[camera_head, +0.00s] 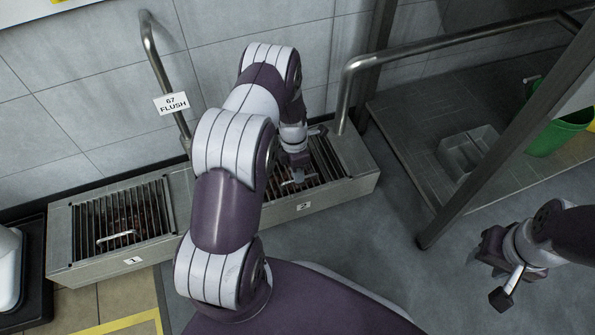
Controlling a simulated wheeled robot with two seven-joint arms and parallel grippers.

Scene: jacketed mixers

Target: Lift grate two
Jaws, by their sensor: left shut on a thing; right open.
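Grate two (326,158) is a set of dark parallel bars in the right section of the low grey trough, behind the label "2" (303,206). It appears to sit in its opening; my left arm hides its left part. My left gripper (297,176) reaches down over the grate and is shut on its pale handle (299,183), which is partly covered by the fingers. My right gripper (482,254) is open and empty above the grey floor at the right, well apart from the trough.
Grate one (120,220), with its own handle, lies in the left trough section (85,269). Bent metal pipes (164,75) come down behind the trough; one carries a "67 FLUSH" sign (172,103). A dark post (500,140) and a green bucket (556,137) stand at right.

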